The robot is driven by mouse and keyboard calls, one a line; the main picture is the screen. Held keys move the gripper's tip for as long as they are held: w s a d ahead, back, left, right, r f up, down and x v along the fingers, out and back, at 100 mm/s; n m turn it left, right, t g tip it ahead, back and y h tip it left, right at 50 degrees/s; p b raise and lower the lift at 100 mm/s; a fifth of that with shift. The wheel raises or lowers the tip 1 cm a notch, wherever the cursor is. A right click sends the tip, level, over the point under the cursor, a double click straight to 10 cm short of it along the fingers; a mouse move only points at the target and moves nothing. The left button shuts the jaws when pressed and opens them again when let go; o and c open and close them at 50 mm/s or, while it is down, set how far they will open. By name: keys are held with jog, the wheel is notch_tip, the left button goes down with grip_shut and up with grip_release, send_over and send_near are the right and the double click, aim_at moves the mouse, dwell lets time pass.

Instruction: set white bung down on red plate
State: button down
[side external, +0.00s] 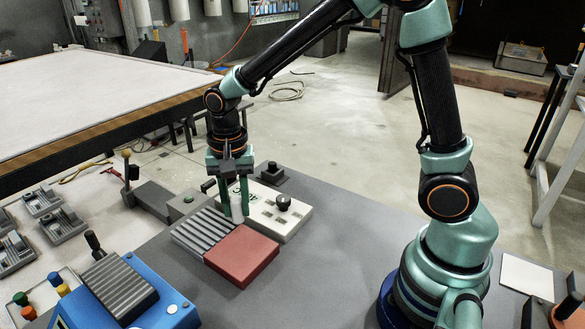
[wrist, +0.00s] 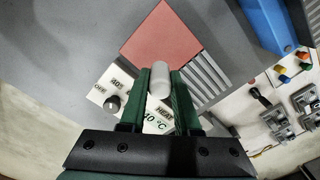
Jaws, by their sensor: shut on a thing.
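My gripper (side external: 236,205) points down with its green fingers shut on the white bung (side external: 237,209). In the wrist view the bung (wrist: 160,80) is a pale upright cylinder between the fingertips (wrist: 160,85). The red plate (side external: 242,256) lies flat on the grey surface, in front of the gripper in the side view. In the wrist view the red plate (wrist: 160,35) is beyond the bung, whose top overlaps the plate's near corner. The bung is near the plate's back edge; I cannot tell its exact height.
A grey ribbed plate (side external: 203,232) adjoins the red plate on the left. A white panel with a black knob (side external: 283,202) lies behind it. A blue unit with a ribbed top (side external: 120,288) stands front left. The grey surface right of the red plate is clear.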

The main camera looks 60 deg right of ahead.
aim_at(234, 201)
jog(key=shift+s+a+f, duration=0.1)
jog(key=shift+s+a, duration=0.05)
jog(key=shift+a, duration=0.2)
jog(key=shift+f, duration=3.4)
jog(key=shift+f, duration=0.6)
jog(key=c, duration=0.5)
grip_release()
jog(key=shift+c, duration=0.2)
jog(key=shift+r, duration=0.1)
notch_tip(234, 201, up, 12)
jog(key=shift+f, duration=0.1)
